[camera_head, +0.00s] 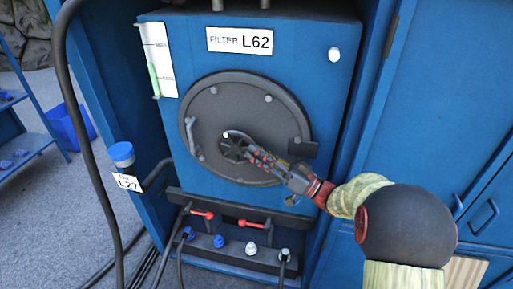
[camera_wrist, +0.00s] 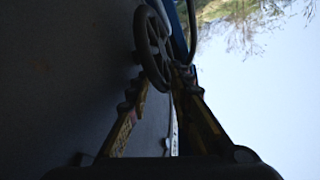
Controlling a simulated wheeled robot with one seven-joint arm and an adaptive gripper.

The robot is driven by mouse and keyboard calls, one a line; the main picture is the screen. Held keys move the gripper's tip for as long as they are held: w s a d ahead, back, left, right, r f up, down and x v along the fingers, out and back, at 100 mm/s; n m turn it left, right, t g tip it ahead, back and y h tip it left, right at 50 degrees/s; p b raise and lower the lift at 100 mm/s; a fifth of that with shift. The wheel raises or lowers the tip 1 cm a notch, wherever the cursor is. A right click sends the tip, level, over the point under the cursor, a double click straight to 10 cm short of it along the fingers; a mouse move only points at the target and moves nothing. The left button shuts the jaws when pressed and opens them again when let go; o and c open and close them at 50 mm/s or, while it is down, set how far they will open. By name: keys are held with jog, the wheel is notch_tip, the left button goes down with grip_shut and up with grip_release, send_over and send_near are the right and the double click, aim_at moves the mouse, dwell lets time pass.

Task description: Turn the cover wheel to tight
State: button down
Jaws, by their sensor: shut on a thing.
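The round dark cover (camera_head: 272,107) sits on the blue filter cabinet, under a sign reading FILTER L62. The small dark cover wheel (camera_head: 232,150) is at the cover's middle, with spokes and a pale knob (camera_head: 226,134) at its upper edge. My gripper (camera_head: 243,146) reaches in from the lower right and is shut on the wheel's rim. In the wrist view the wheel (camera_wrist: 153,46) stands between my two fingers, and its far side is partly hidden. I cannot read any tight mark on the wheel.
A grey handle (camera_head: 190,134) is at the cover's left and a dark latch block (camera_head: 302,147) at its right. Below is a ledge with red levers (camera_head: 255,224) and several knobs. A thick dark hose (camera_head: 84,140) runs down the left. A blue-capped post (camera_head: 122,153) stands there too.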

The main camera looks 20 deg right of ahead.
jog(key=shift+w+a+f+m+t+y, duration=0.15)
jog(key=shift+f+m+t+y, duration=0.45)
jog(key=shift+t, duration=0.65)
jog(key=shift+w+a+f+m+t+y, duration=0.15)
jog(key=shift+f+m+t+y, duration=0.15)
jog(key=shift+f+m+t, duration=0.65)
jog(key=shift+s+t, duration=0.1)
jog(key=shift+t, duration=0.4)
jog(key=c, duration=2)
grip_release()
jog(key=shift+c, duration=0.2)
jog(key=shift+o, duration=0.6)
jog(key=shift+a, duration=0.1)
notch_tip(320, 180, up, 10)
